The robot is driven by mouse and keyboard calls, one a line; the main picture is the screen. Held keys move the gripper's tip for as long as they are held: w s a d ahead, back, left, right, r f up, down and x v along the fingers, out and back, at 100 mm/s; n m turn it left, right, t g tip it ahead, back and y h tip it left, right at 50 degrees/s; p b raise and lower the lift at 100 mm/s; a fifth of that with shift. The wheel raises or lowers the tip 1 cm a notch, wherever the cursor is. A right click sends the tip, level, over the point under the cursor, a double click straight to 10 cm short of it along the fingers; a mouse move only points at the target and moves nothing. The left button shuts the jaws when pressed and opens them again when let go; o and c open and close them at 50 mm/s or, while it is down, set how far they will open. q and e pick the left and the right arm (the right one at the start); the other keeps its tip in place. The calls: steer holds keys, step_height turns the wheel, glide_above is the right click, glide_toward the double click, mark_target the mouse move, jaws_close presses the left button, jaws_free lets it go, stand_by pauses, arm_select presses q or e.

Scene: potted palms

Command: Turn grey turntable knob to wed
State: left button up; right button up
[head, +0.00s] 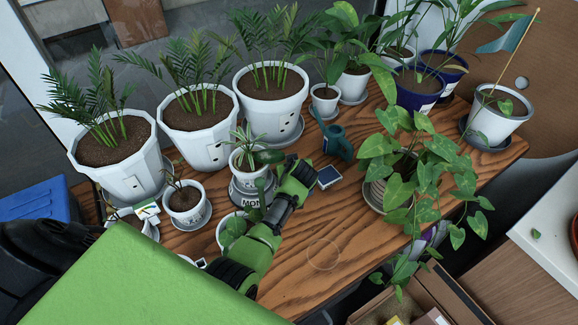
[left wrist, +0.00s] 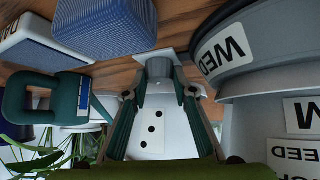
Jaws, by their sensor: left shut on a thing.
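The grey turntable (head: 243,198) stands near the middle of the wooden table under a small potted plant (head: 247,152). Its front label seems to read MON in the head view, partly hard to read. In the left wrist view its curved grey rim (left wrist: 262,55) is at the right, with a WED label upside down. My left gripper (head: 270,158) is beside the turntable, partly hidden by my arm. In the left wrist view my left gripper's fingers (left wrist: 162,88) are shut on the grey knob (left wrist: 160,68). My right gripper is not in view.
A teal watering can (head: 337,142) and a blue-topped box (head: 328,177) stand right of the gripper. White palm pots (head: 270,118) line the back. A leafy plant (head: 420,175) overhangs at the right. Bare wood (head: 330,225) lies right of my arm.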

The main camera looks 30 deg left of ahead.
arm_select(q)
steer(key=shift+w+a+r, duration=0.1)
steer(key=shift+w+r, duration=0.05)
steer(key=o, duration=1)
steer(key=shift+o, duration=0.4)
steer(key=shift+v, duration=3.7)
